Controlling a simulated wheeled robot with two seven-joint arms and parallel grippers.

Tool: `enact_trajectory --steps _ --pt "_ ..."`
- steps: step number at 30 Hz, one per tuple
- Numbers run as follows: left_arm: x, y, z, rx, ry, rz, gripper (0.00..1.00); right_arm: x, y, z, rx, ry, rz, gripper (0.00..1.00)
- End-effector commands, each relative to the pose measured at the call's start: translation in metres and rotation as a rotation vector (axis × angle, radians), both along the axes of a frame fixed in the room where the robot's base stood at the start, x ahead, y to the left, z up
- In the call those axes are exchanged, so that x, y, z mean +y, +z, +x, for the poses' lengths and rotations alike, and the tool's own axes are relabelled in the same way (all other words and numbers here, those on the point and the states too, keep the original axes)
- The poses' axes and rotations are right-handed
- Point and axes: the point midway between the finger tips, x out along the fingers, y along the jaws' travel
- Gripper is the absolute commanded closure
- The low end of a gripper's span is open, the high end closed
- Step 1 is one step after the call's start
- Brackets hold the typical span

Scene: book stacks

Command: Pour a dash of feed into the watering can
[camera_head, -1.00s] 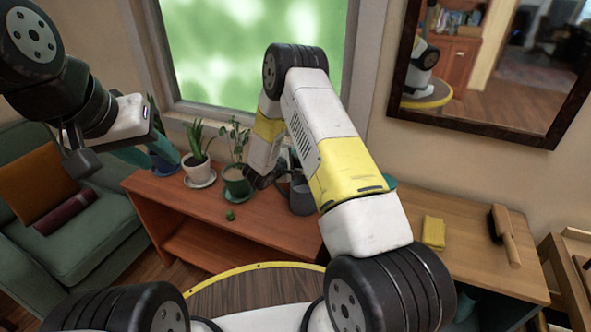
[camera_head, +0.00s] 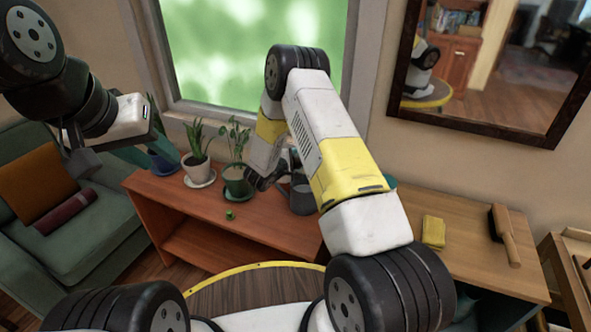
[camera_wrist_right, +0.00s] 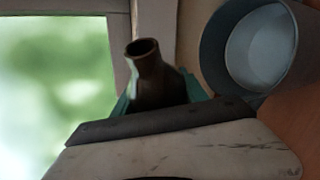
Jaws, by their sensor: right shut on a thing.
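The grey watering can (camera_head: 302,198) stands on the reddish wooden shelf, partly behind my right arm. Its round opening (camera_wrist_right: 262,48), pale inside, shows at upper right in the right wrist view. My right gripper (camera_head: 262,180) is beside the can, on its left. It is shut on a dark brown feed bottle (camera_wrist_right: 150,75), whose open neck shows left of the can's opening, apart from it. The bottle's body is mostly hidden, and I cannot tell its exact tilt. No stream shows. A small green cap (camera_head: 230,215) lies on the shelf. My left gripper (camera_head: 85,158) hangs at left; its jaw gap is unclear.
Potted plants (camera_head: 197,168) (camera_head: 236,180) stand on the shelf (camera_head: 190,205) left of my right gripper. A window (camera_head: 250,50) is behind. A wooden table (camera_head: 470,250) at right holds a yellow cloth (camera_head: 433,232) and a brush (camera_head: 505,238). A green sofa (camera_head: 80,245) is at left.

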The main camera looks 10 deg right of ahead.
Motion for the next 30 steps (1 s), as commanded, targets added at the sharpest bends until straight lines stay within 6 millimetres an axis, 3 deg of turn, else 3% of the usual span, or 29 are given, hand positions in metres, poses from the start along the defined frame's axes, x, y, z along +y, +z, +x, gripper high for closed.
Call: enact_trajectory --steps 30 --pt "0.0000 0.0000 0.0000 0.000 0.000 0.000 0.64 0.0008 -0.0011 0.0016 -0.052 0.000 0.035 1.00"
